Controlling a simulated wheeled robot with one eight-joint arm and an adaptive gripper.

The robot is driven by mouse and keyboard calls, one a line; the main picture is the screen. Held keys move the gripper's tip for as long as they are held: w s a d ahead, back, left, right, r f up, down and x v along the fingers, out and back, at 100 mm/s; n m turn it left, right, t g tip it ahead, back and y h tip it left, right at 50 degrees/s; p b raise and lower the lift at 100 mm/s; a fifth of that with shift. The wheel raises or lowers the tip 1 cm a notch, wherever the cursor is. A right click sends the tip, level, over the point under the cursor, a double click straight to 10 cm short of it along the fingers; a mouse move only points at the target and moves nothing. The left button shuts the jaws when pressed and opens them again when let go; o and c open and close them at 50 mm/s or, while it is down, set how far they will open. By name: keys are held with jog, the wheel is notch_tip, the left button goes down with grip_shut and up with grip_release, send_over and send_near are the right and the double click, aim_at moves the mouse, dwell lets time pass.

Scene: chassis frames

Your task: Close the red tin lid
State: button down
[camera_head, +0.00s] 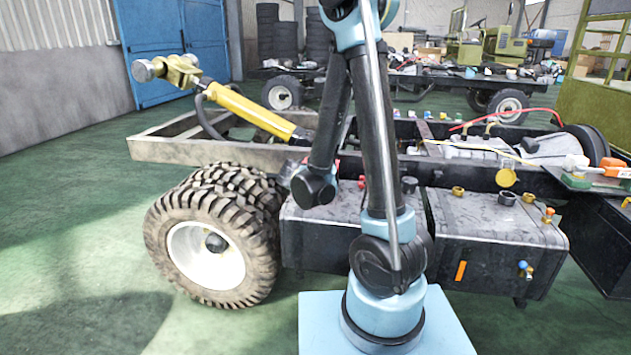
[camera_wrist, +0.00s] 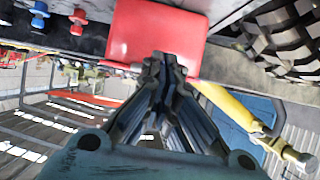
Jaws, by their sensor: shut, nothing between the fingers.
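The red tin lid (camera_wrist: 158,32) fills the top middle of the wrist view as a flat red panel with rounded corners, against a dark tank surface. My gripper (camera_wrist: 164,62) is shut and empty. Its fingertips overlap the lower edge of the lid in the picture; I cannot tell whether they touch it. The lid's angle and the tin's body are unclear from here. In the head view my arm hides the gripper and most of the area around the lid; only a small red patch shows between the arm links.
A large tire (camera_head: 210,240) stands left of the dark tanks (camera_head: 490,235) on the chassis. A yellow cylinder (camera_head: 250,113) lies along the frame. Blue and red caps (camera_wrist: 77,20) stick out beside the lid. The green floor at left is clear.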

jog(key=shift+d+f, duration=0.1)
jog(key=shift+d, duration=0.2)
dwell(0.4)
